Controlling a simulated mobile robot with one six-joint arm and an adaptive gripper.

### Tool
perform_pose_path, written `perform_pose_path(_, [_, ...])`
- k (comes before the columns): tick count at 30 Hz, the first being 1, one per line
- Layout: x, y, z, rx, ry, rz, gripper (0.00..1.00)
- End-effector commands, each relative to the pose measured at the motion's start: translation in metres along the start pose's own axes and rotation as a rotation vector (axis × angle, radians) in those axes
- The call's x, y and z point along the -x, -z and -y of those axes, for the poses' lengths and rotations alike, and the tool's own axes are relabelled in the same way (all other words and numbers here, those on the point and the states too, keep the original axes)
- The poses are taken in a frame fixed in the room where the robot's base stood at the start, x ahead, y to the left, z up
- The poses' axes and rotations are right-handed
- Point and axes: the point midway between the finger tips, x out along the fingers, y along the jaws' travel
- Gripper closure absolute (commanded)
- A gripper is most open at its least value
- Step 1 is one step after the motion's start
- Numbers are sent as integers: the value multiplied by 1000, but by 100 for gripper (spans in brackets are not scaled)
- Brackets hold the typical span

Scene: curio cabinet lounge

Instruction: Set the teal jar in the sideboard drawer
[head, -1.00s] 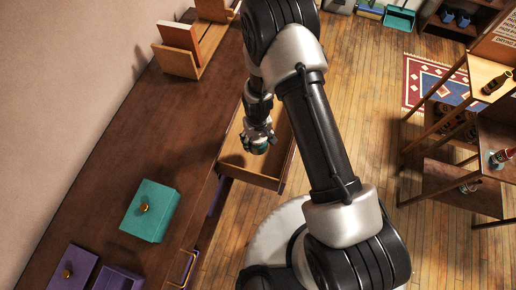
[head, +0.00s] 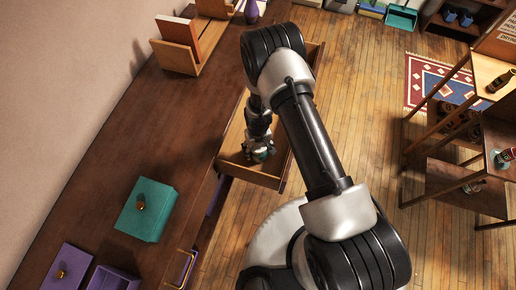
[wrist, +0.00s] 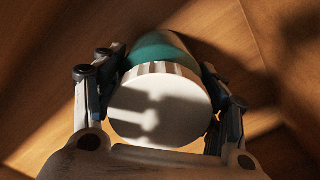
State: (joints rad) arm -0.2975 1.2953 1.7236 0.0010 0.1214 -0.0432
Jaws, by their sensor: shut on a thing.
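The teal jar (wrist: 160,47) has a wide white ribbed lid (wrist: 155,108) that faces the wrist camera. My gripper (wrist: 160,88) is shut on the jar, with one finger on each side of it. In the head view my gripper (head: 260,150) is inside the open sideboard drawer (head: 250,172), near its front end, and only a little of the jar (head: 262,156) shows. The drawer's wooden inside surrounds the jar in the wrist view. I cannot tell whether the jar touches the drawer floor.
On the sideboard top (head: 105,165) stand a teal box with a knob (head: 147,210), purple boxes (head: 62,268), a book holder (head: 180,50) and a purple vase (head: 251,12). A shelf unit (head: 465,185) with bottles stands at the right.

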Motion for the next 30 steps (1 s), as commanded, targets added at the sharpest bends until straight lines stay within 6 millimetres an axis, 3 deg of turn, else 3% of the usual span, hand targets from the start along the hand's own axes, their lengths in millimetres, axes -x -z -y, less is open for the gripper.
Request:
perform_pose_path(3, [-4, 0, 0, 0, 0, 0, 68])
perform_pose_path(4, [-4, 0, 0, 0, 0, 1, 33])
perform_pose_path(12, [-3, 0, 0, 0, 0, 1, 15])
perform_pose_path(25, [1, 0, 0, 0, 0, 1, 14])
perform_pose_path(30, [27, 1, 0, 0, 0, -1, 14])
